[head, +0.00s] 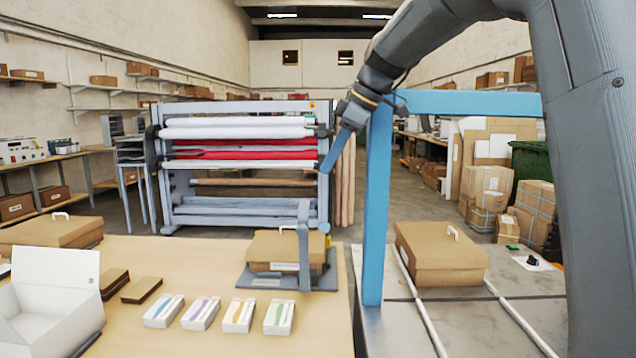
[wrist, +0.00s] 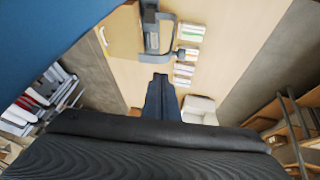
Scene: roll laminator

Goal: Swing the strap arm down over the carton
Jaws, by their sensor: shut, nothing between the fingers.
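A brown carton (head: 262,247) with a pale label sits in a grey fixture (head: 326,278) on the tan table. The grey strap arm (head: 304,250) stands upright at the carton's right front, its top above the lid. A small blue round part shows beside it. In the wrist view the carton (wrist: 118,36) is at the upper left, with the strap arm (wrist: 152,36) at its right edge. My gripper (head: 325,168) is shut and empty, above and beyond the fixture in the head view. In the wrist view my gripper (wrist: 160,78) points toward the fixture, apart from it.
A blue post (head: 376,210) with a crossbar rises right of the fixture, close to my arm. Small boxes (head: 238,316), dark brown pieces (head: 141,290) and an open white box (head: 50,300) lie left. Another carton (head: 440,258) sits right. The laminator (head: 240,150) stands behind.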

